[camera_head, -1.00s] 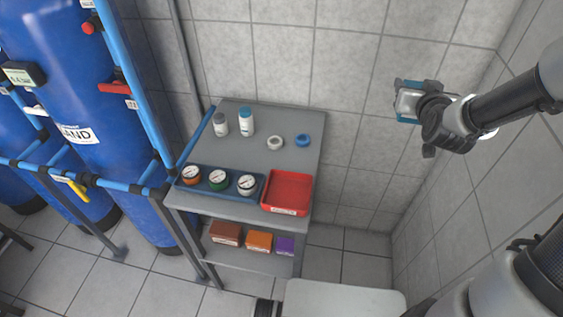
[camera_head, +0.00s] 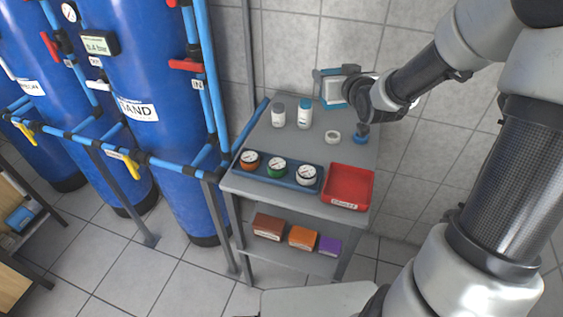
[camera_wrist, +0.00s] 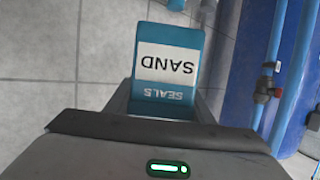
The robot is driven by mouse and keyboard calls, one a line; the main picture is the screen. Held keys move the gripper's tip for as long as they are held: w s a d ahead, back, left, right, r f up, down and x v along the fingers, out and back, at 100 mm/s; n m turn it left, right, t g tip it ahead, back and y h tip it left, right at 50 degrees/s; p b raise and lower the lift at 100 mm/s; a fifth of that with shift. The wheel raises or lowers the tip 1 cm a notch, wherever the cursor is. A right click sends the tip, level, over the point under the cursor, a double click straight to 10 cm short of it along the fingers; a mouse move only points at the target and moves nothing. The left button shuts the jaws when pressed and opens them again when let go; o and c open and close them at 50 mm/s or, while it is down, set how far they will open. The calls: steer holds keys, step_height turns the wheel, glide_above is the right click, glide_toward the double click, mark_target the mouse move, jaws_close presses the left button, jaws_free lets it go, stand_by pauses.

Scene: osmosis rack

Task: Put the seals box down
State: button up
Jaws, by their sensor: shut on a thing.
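The seals box (camera_head: 331,91) is teal with a white panel and is in my gripper (camera_head: 345,86), above the back right part of the grey table (camera_head: 285,150). In the wrist view the box (camera_wrist: 168,62) shows "SAND" and "SEALS", upside down in the picture. My gripper (camera_wrist: 160,108) is shut on its near end. The box looks clear of the tabletop, though its exact height is hard to judge.
On the table stand two bottles (camera_head: 304,114), a white ring (camera_head: 332,137), a blue ring (camera_head: 360,138), a blue gauge tray (camera_head: 233,172) and an empty red tray (camera_head: 348,184). Brown, orange and purple boxes (camera_head: 302,238) sit on the lower shelf. Blue tanks (camera_head: 140,60) and pipes stand left.

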steer(key=w+a+f+n+y+b, duration=0.3)
steer(key=a+f+y+b, duration=0.15)
steer(key=f+b, duration=0.55)
steer(key=g+b, duration=0.1)
steer(key=b, duration=0.1)
glide_above(303, 146)
steer(key=shift+h, duration=0.25)
step_height(303, 146, down, 11)
steer(key=shift+r, duration=0.1)
steer(key=shift+f, duration=0.2)
steer(key=o, duration=1.3)
steer(key=shift+c, duration=0.2)
